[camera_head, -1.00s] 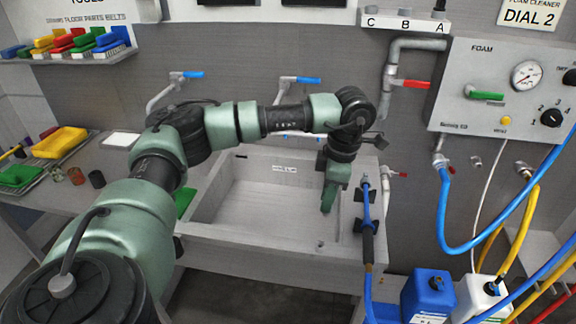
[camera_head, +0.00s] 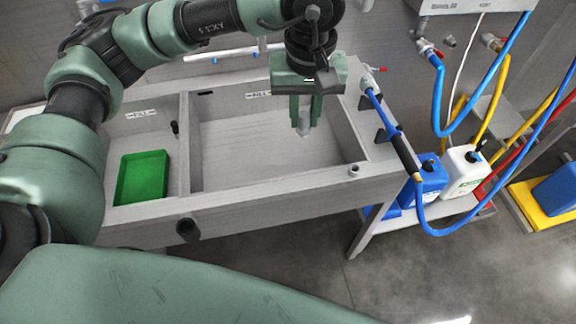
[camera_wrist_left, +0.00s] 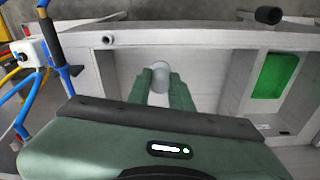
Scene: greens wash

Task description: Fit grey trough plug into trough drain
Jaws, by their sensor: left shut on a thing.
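My left gripper (camera_head: 304,116) points down over the right part of the large trough basin (camera_head: 230,140). It is shut on the grey trough plug (camera_head: 305,131), whose pale tip shows between the fingertips. In the left wrist view the plug (camera_wrist_left: 160,76) is a pale grey round shape between the two green fingers. The plug appears above the basin floor; I cannot tell the exact gap. I cannot make out the trough drain; the gripper and plug may hide it. My right gripper is not in view.
A divider (camera_head: 187,150) separates the large basin from a left one holding a green tray (camera_head: 143,178). A small grey round piece (camera_head: 353,170) sits on the front right rim. A blue hose wand (camera_head: 395,135) stands at the right edge, near blue and white canisters (camera_head: 462,170).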

